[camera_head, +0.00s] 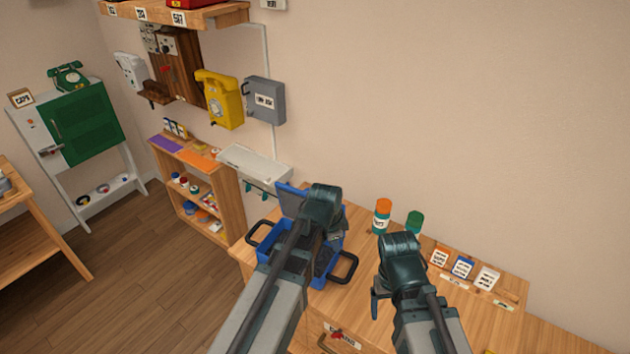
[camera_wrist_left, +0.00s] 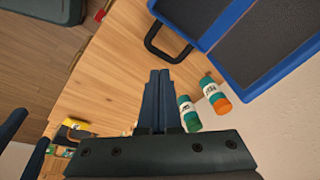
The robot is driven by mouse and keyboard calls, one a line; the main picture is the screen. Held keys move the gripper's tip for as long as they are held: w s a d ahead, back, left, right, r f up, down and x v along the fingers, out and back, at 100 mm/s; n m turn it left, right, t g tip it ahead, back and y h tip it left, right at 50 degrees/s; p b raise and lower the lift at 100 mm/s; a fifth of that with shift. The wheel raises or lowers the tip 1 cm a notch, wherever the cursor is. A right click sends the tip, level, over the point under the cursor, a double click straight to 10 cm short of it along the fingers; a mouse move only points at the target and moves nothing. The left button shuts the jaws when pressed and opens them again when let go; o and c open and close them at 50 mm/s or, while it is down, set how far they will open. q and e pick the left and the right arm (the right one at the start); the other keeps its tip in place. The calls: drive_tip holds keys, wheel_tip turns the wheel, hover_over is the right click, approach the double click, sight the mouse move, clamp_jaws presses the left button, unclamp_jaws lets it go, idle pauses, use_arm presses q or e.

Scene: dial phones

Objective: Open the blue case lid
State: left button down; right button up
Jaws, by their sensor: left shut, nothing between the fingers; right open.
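The blue case (camera_head: 268,246) stands on the wooden worktop, partly hidden behind my left arm in the head view. Its black handles (camera_head: 345,268) stick out at the sides. The blue lid (camera_head: 291,198) stands raised at the back of the case. In the left wrist view two dark-lined blue halves (camera_wrist_left: 195,15) lie opened apart, with a black handle (camera_wrist_left: 165,42) on the near one. My left gripper (camera_wrist_left: 159,74) is shut and empty, apart from the case. My right gripper (camera_head: 377,303) is open over the worktop, right of the case.
An orange-capped bottle (camera_head: 382,215) and a green-capped bottle (camera_head: 414,222) stand at the back of the worktop (camera_head: 345,309). Several small labelled boxes (camera_head: 462,267) are to the right. A wooden shelf unit (camera_head: 228,200) stands behind left.

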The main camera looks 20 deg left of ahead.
use_arm(q)
drive_tip(key=w+a+r+m+t+p, duration=0.2)
drive_tip(key=w+a+r+m, duration=0.2)
drive_tip(key=w+a, duration=0.3)
drive_tip(key=w+a+r+m+t+p, duration=0.25)
drive_tip(key=w+a+r+m, duration=0.2)
drive_tip(key=w+a, duration=0.3)
use_arm(e)
wheel_tip(320, 180, up, 6)
use_arm(q)
drive_tip(key=shift+g, duration=0.25)
drive_tip(key=b+x, duration=0.2)
drive_tip(key=x, duration=0.1)
drive_tip(key=d+b+x, duration=0.1)
drive_tip(key=b+x, duration=0.5)
drive_tip(key=x, duration=0.1)
drive_tip(key=shift+d+r, duration=0.1)
drive_tip(key=shift+d, duration=0.1)
use_arm(e)
wheel_tip(320, 180, down, 9)
drive_tip(key=shift+r, duration=0.2)
use_arm(q)
drive_tip(key=shift+r, duration=0.1)
use_arm(e)
drive_tip(key=shift+r, duration=0.1)
